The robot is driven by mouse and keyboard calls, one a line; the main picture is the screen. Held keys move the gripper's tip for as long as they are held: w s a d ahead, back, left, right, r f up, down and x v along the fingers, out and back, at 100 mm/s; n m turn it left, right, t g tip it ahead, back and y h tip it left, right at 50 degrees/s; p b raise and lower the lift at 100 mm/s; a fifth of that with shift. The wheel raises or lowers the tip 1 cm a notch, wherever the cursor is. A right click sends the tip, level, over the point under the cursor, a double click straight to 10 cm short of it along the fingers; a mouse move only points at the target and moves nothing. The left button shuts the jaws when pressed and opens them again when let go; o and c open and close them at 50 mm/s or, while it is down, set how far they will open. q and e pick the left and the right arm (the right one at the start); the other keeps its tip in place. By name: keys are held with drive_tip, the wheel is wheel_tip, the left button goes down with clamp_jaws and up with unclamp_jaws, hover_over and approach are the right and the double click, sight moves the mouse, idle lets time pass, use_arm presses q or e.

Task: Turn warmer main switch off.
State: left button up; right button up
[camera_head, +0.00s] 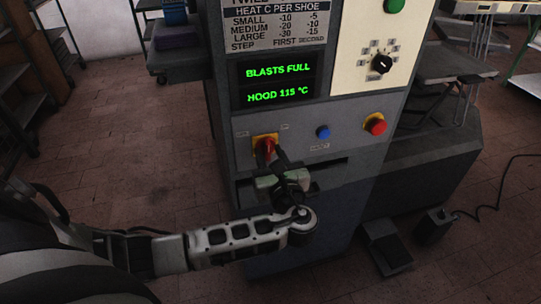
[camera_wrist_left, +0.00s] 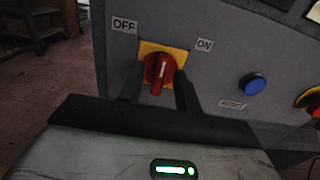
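The warmer main switch is a red rotary knob (camera_head: 264,145) on a yellow plate, low on the left of the machine's grey front panel. In the left wrist view the knob (camera_wrist_left: 159,71) lies between an OFF label (camera_wrist_left: 124,25) at upper left and an ON label (camera_wrist_left: 204,44) at upper right. Its handle stands near upright, its top leaning slightly right. My left gripper (camera_head: 271,158) is at the switch, its two dark fingers on either side of the handle. Gaps show between fingers and handle, so it looks open. My right gripper is not in view.
Right of the switch are a blue button (camera_head: 323,132) and a red button (camera_head: 375,124). Above is a display (camera_head: 278,79) reading "BLASTS FULL" and "HOOD 115 °C". A black selector dial (camera_head: 382,64) is at upper right. A pedal (camera_head: 386,246) is on the floor.

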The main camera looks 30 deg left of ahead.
use_arm(q)
clamp_jaws()
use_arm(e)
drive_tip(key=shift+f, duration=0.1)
use_arm(q)
drive_tip(key=shift+n, duration=0.3)
drive_tip(key=shift+n+p, duration=0.35)
drive_tip(key=shift+n, duration=0.55)
drive_tip(key=n, duration=0.4)
drive_tip(key=shift+s+f, duration=0.1)
drive_tip(key=shift+s, duration=0.05)
drive_tip(key=shift+n+b, duration=0.45)
drive_tip(key=shift+n, duration=0.75)
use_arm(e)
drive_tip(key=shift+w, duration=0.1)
